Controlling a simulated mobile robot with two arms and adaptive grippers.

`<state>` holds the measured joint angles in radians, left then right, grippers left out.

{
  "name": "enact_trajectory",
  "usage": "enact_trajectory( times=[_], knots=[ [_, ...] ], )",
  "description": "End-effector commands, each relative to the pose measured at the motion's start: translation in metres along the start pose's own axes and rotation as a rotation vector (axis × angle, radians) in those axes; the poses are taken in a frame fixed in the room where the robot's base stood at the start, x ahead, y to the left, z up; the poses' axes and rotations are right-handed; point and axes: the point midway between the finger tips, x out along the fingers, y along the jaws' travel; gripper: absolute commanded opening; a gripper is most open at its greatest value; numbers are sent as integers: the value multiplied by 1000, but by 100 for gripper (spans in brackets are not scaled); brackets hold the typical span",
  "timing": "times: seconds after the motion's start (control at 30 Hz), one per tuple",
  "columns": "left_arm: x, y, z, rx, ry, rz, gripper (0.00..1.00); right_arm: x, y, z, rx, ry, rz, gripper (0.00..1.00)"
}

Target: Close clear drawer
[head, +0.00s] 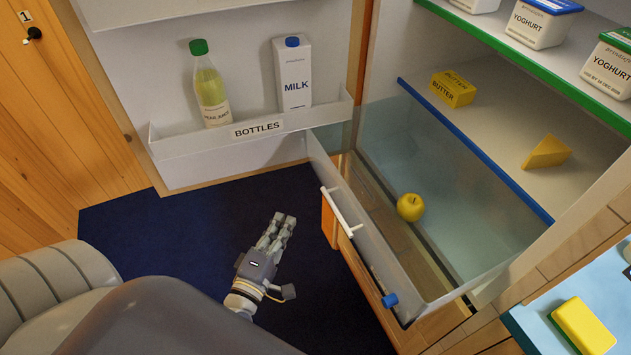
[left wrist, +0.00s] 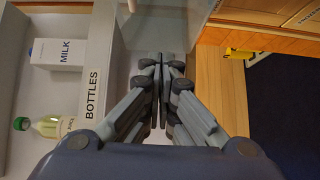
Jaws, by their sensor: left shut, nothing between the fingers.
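The clear drawer (head: 372,240) is pulled out of the fridge, with a yellow apple (head: 410,207) inside. Its front has a white bar handle (head: 341,212) and a blue knob-like piece (head: 390,300) near its lower right end. My left gripper (head: 284,219) is shut and empty, to the left of the drawer front and apart from it in the head view. In the left wrist view its closed fingers (left wrist: 160,62) point toward a pale, partly see-through panel at the top. My right gripper is in neither view.
The open fridge door carries a bottles rack (head: 190,143) with a juice bottle (head: 210,85) and a milk carton (head: 293,75). Butter (head: 453,88) and a cheese wedge (head: 546,152) lie on the shelf above the drawer. Dark blue floor (head: 180,230) is clear left of the drawer.

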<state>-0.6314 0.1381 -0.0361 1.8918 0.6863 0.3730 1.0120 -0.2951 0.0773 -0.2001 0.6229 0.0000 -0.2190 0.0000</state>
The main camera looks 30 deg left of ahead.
Motion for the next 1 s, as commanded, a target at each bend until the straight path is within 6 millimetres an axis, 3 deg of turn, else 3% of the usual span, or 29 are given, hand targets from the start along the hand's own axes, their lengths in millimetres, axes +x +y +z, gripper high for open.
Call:
enact_trajectory(
  times=[0.3,0.63,0.8,1.0],
  knots=[
    [42,5,0,-3,1,8,0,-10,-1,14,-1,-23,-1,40],
    [102,4,0,-1,0,5,0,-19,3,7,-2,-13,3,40],
    [119,3,19,-2,0,3,0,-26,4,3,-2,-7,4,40],
    [127,2,28,0,0,3,0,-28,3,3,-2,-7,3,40]
  ],
)
